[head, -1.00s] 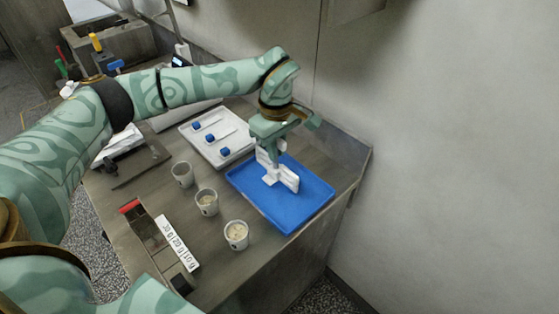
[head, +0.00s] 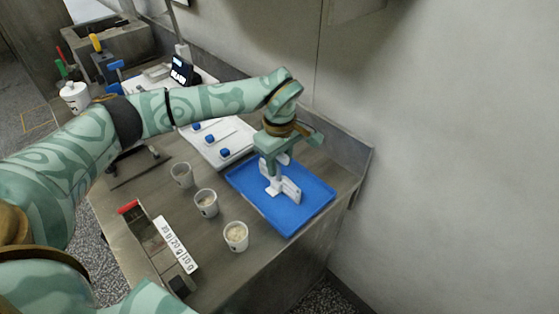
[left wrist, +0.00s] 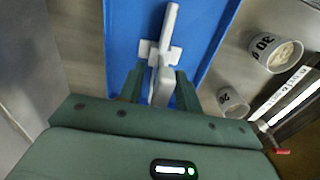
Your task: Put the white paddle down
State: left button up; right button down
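The white paddle (head: 284,188) is at the blue tray (head: 315,199) on the right of the bench. It shows a flat piece, a crosspiece and an upright grip part. The left wrist view shows the paddle (left wrist: 171,22) against the blue tray (left wrist: 205,20), its grip part between my fingers. My left gripper (head: 274,168) is above the tray with its fingers on either side of the grip. In the left wrist view the left gripper (left wrist: 160,88) is open, with a gap beside the grip. Whether the paddle's underside touches the tray is hard to see. My right gripper is out of view.
Three cups, the nearest one (head: 236,236) with pale contents, stand left of the tray. A white tray (head: 235,160) with blue-ended pieces lies behind. A narrow box with a red end (head: 129,207) and a number strip (head: 176,244) lie left. A wall stands close right.

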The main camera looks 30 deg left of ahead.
pick_arm(q)
notch_tip(320, 180, up, 12)
jog(key=shift+r+p, duration=0.1)
jog(key=shift+p, duration=1)
